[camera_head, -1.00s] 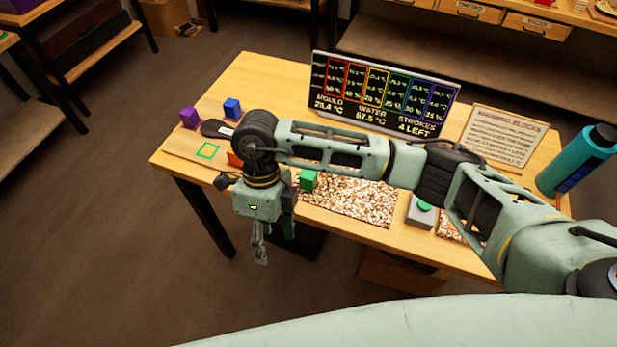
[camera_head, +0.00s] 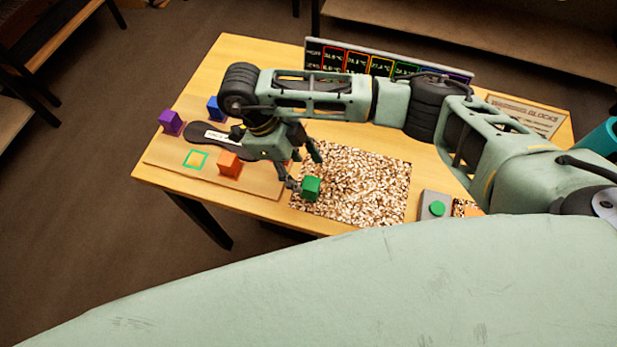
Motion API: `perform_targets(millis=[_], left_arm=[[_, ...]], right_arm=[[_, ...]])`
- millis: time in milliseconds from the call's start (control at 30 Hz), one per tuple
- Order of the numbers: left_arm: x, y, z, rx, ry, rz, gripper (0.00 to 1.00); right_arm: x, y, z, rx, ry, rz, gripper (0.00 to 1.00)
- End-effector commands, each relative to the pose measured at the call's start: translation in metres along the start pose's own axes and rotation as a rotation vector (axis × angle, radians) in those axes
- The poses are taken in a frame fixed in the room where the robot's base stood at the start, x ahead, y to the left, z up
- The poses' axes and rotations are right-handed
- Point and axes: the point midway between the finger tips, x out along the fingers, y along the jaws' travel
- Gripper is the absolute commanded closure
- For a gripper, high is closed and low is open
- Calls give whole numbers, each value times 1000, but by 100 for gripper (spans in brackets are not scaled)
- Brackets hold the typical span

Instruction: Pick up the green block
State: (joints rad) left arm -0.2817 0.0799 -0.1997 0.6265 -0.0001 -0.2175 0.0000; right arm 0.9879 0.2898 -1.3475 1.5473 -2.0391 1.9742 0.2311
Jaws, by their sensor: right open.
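The green block (camera_head: 311,188) sits at the left front part of the speckled wood-chip patch (camera_head: 365,185) on the table. My right gripper (camera_head: 305,172) hangs over the table just behind and left of the green block. Its jaws are open, with one finger to the left of the block and the other behind it. I cannot tell whether either finger touches the block. My left gripper is not in view.
Purple (camera_head: 172,122) and blue (camera_head: 215,109) blocks stand farther left. A green button (camera_head: 437,208) is at right. A display panel (camera_head: 390,66) stands behind my arm.

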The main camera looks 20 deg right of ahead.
Motion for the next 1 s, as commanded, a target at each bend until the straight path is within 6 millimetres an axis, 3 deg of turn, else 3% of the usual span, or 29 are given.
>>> perform_targets(millis=[100,267,400,633,700,1000], left_arm=[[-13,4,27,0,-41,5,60],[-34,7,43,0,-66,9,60],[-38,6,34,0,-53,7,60],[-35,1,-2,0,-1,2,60],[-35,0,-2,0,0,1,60],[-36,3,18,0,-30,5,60]], right_arm=[[10,1,-2,0,2,2,47],[32,3,-3,-1,4,3,47],[51,2,-1,0,2,1,47],[58,2,1,-1,-2,-1,47],[58,2,1,-1,-1,-1,47],[58,2,1,-1,-1,-1,73]])
